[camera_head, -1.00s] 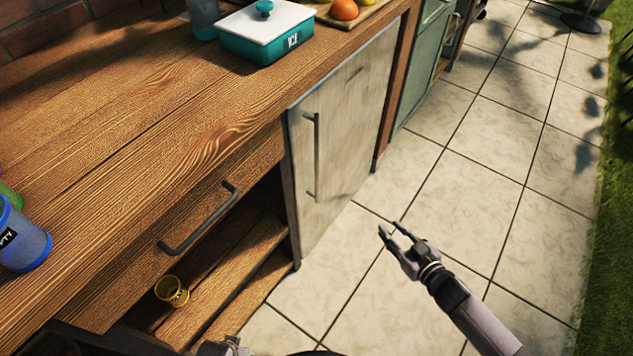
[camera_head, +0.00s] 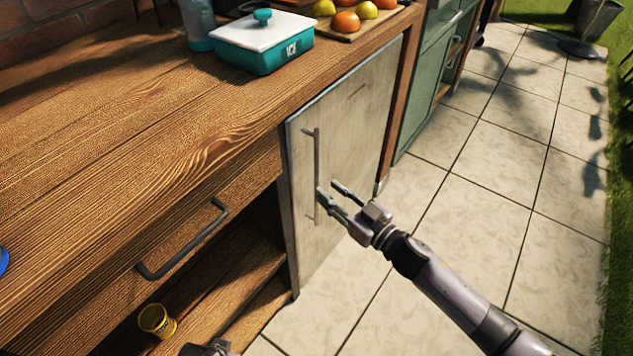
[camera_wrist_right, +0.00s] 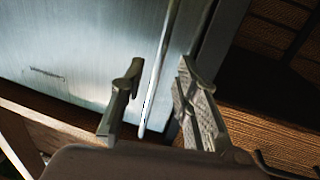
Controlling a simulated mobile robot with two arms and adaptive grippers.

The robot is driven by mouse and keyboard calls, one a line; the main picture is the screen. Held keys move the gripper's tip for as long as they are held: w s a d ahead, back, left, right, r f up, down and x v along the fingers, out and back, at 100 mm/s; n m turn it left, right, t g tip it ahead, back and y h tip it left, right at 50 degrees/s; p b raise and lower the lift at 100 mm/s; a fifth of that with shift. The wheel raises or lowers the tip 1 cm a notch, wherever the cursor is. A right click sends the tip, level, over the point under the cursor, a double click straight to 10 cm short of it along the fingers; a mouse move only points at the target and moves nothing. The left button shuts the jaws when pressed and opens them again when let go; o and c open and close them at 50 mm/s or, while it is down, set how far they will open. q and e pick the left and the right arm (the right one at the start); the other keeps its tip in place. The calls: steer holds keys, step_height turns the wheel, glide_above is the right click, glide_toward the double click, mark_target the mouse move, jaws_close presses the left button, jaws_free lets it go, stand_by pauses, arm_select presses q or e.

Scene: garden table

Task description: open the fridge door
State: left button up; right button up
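The fridge door (camera_head: 350,150) is a pale, brushed panel under the wooden counter, and it looks closed. Its handle (camera_head: 317,155) is a thin upright metal bar near the door's left edge. My right gripper (camera_head: 328,188) is open at the lower half of the handle. In the right wrist view the handle (camera_wrist_right: 166,55) runs between the two spread fingers, with a gap visible on each side. A grey part at the bottom edge of the head view, seemingly my left gripper (camera_head: 208,348), is mostly cut off.
A wooden drawer with a dark handle (camera_head: 183,245) and an open shelf with a yellow cup (camera_head: 157,321) are left of the fridge. A teal ICE box (camera_head: 262,45) and a fruit board (camera_head: 345,36) stand on the counter. The tiled floor (camera_head: 480,190) is clear.

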mark_target(318, 182)
steer(key=x, duration=0.4)
steer(key=shift+w+a+b, duration=0.15)
steer(key=shift+w+b, duration=0.1)
steer(key=shift+b, duration=0.1)
arm_select(q)
steer(key=shift+w+r, duration=0.15)
steer(key=shift+r, duration=0.7)
steer(key=shift+w+r, duration=0.1)
steer(key=shift+r, duration=0.75)
arm_select(e)
steer(key=shift+w+a, duration=0.45)
steer(key=shift+c, duration=0.3)
jaws_close()
